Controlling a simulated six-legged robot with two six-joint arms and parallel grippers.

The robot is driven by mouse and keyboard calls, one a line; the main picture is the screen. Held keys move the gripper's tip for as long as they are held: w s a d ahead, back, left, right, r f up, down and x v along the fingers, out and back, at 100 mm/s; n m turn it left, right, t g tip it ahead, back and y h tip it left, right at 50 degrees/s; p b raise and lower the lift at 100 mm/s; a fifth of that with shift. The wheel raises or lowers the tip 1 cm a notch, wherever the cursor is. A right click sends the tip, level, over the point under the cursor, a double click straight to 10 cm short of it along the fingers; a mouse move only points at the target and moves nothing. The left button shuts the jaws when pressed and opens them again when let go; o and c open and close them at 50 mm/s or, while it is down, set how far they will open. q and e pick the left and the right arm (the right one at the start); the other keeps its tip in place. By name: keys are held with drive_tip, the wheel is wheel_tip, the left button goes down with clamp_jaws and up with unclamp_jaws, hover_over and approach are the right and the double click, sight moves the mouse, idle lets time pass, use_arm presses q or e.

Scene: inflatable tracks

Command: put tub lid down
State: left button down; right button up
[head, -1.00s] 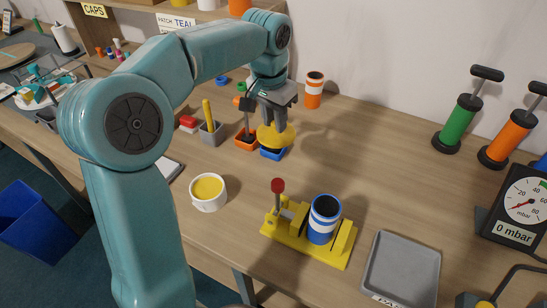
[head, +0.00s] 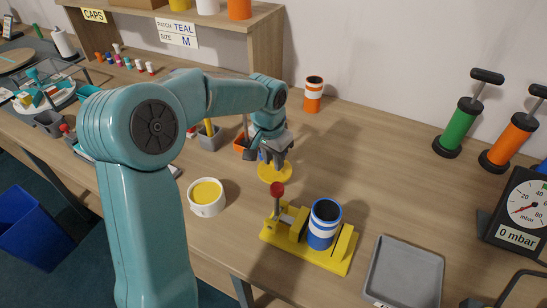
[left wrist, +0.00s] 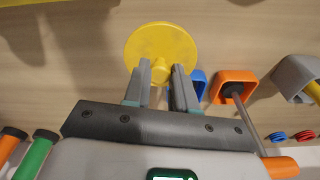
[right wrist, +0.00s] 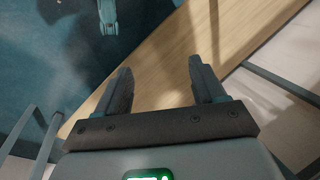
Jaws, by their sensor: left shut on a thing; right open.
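The round yellow tub lid (head: 275,173) is in my left gripper (head: 276,152), just behind the yellow clamp in the head view. In the left wrist view the fingers (left wrist: 161,80) are closed on the knob of the lid (left wrist: 160,48), its disc flat over the wooden top. I cannot tell whether the disc touches the table. The white tub (head: 207,209), open with yellow contents, stands to the left and nearer. My right gripper (right wrist: 163,80) is open and empty in the right wrist view.
A yellow clamp (head: 342,262) holds a blue-and-white canister (head: 324,229). A grey tray (head: 378,291), two pumps (head: 459,127) and a pressure gauge (head: 522,205) are at the right. An orange canister (head: 314,95) stands behind. Bare table lies right of the lid.

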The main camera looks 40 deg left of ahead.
sight(270, 174)
use_arm(q)
drive_tip(key=shift+f+b, duration=0.3)
drive_tip(key=shift+f, duration=0.15)
drive_tip(key=c, duration=0.9)
unclamp_jaws()
drive_tip(key=shift+r+p, duration=0.3)
drive_tip(key=shift+r, duration=0.05)
drive_tip(key=r, duration=0.4)
drive_tip(key=s+r+p, duration=0.1)
drive_tip(key=r, duration=0.7)
drive_tip(key=shift+s+d+r, duration=0.1)
drive_tip(key=shift+s+r, duration=0.05)
drive_tip(key=shift+s, duration=0.05)
